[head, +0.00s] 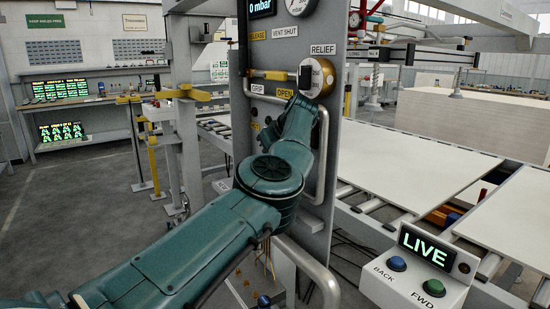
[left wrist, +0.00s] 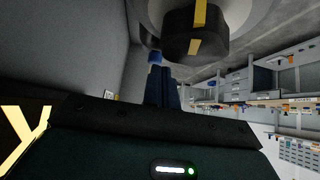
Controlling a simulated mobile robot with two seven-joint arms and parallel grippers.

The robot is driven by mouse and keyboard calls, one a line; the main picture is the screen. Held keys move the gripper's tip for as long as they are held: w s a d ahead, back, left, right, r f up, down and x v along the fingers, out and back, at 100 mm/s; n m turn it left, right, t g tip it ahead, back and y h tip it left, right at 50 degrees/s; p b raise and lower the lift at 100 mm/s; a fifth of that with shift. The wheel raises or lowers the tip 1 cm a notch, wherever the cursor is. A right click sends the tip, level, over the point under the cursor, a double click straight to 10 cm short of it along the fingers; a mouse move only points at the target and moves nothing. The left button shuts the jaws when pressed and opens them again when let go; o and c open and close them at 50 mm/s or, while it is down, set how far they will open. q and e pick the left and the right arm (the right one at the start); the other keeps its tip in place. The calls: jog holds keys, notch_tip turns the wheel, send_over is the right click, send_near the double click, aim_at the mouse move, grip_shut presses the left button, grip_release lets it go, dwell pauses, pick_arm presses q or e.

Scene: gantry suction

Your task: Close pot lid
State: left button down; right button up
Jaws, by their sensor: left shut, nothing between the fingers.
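No pot or lid shows in either view; my left arm is at an upright grey control panel (head: 345,125). A black knob (head: 306,76) sits on a round fitting (head: 322,78) below the RELIEF label. In the left wrist view the knob (left wrist: 196,42) is close and carries yellow marks. My left gripper (left wrist: 162,84) shows there as dark blue fingers, shut and empty, pointing towards the knob's side. I cannot tell whether they touch it. In the head view my forearm and wrist hide much of the lower panel. My right gripper is not in view.
A yellow lever bar (head: 272,74) and a grey tube handle (head: 324,150) stand out from the panel near my arm. A LIVE button box (head: 415,270) stands at lower right, beside white boards (head: 415,165) on rollers. Open floor (head: 75,215) lies at left.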

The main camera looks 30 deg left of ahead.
pick_arm(q)
jog(key=shift+a+f+p, duration=0.2)
jog(key=shift+a+f, duration=0.05)
jog(key=shift+f, duration=0.25)
jog(key=shift+a+f+p, duration=0.15)
jog(key=shift+a+f, duration=0.1)
jog(key=shift+f, duration=0.2)
